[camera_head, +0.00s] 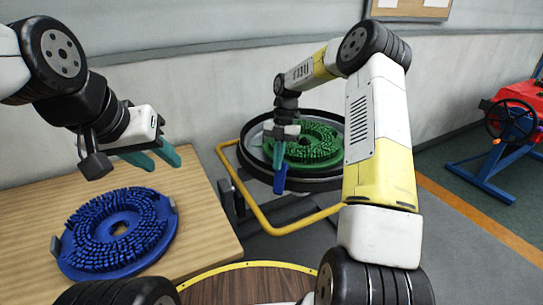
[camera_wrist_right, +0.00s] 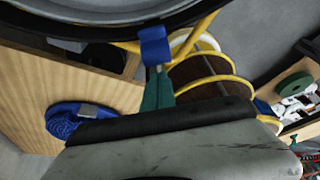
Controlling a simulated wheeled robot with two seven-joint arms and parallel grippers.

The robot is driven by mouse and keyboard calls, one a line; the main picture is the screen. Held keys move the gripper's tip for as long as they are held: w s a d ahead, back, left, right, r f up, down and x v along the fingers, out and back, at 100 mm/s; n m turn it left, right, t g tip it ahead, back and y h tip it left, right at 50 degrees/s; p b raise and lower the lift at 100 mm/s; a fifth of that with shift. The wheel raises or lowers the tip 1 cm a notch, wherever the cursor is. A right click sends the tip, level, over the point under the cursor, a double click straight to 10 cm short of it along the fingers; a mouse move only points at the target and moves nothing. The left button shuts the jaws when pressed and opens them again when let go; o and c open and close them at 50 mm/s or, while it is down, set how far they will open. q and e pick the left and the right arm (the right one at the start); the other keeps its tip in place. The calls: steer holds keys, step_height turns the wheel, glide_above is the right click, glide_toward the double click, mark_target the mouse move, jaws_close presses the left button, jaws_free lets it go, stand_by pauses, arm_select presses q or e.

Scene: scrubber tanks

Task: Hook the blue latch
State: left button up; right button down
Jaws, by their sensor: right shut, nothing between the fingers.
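The blue latch (camera_head: 281,183) hangs at the near rim of the round black-rimmed tank (camera_head: 322,184), which holds a green brush disc (camera_head: 312,143). In the right wrist view the latch (camera_wrist_right: 154,46) sits just beyond my fingertips, under the dark rim. My right gripper (camera_head: 279,165) is shut with nothing between its fingers, its tips at or very close to the latch; contact is unclear. The right wrist view shows the teal fingers (camera_wrist_right: 158,88) together. My left gripper (camera_head: 154,160) is open and empty above the wooden table, away from the latch.
A blue brush disc (camera_head: 118,232) lies on the wooden table (camera_head: 35,205) at left. A yellow tubular frame (camera_head: 262,212) curves around the tank's near side. A red machine with a black wheel on a blue stand (camera_head: 492,165) is at far right. Grey floor is open there.

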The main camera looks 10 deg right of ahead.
steer(key=shift+w+d, duration=0.45)
steer(key=shift+w, duration=0.3)
steer(key=shift+w+d, duration=0.1)
steer(key=shift+d, duration=0.05)
